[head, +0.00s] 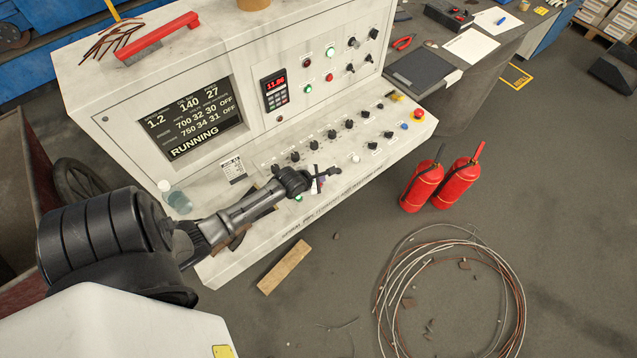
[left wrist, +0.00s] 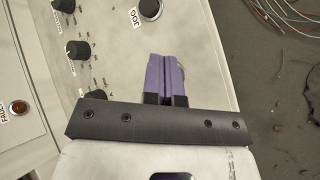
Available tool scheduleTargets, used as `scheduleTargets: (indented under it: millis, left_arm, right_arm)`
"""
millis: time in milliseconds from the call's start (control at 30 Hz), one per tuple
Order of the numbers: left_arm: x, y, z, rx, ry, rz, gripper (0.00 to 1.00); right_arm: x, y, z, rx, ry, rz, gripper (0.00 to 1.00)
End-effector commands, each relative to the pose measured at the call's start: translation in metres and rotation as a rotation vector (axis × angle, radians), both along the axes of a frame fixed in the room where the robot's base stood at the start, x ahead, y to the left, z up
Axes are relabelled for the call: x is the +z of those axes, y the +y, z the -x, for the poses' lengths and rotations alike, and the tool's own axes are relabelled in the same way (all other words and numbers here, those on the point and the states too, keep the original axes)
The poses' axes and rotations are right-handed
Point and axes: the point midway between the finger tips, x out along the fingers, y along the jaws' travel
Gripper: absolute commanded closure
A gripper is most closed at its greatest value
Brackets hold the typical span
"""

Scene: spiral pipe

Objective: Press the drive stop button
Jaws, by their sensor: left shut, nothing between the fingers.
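The control console (head: 225,135) has a sloping front panel with rows of black knobs and small buttons. Its display (head: 190,120) reads RUNNING. My left gripper (head: 318,186) is over the lower edge of this panel, beside a green button (head: 298,198). In the left wrist view its purple fingers (left wrist: 167,78) are shut together with nothing between them, close over the panel. I cannot tell whether they touch it. A black button labelled JOG (left wrist: 150,9) is beyond the fingertips. No label reading drive stop is legible, and the fingers hide part of the panel. My right gripper is not in view.
A red mushroom button on yellow (head: 418,115) is at the panel's right end. A white button (head: 355,158) is right of my gripper. A glass jar (head: 177,200) stands at the panel's left. Two fire extinguishers (head: 440,183) and a wire coil (head: 450,290) are on the floor.

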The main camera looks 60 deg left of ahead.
Motion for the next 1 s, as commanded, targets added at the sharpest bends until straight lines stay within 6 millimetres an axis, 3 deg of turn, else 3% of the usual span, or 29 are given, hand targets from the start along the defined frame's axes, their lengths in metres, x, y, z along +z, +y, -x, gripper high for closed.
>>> scheduleTargets:
  millis: [1000]
  left_arm:
    - [-0.011, 0.000, 0.000, 0.001, 0.000, 0.001, 1.00]
  right_arm:
    - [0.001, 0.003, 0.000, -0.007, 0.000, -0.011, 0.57]
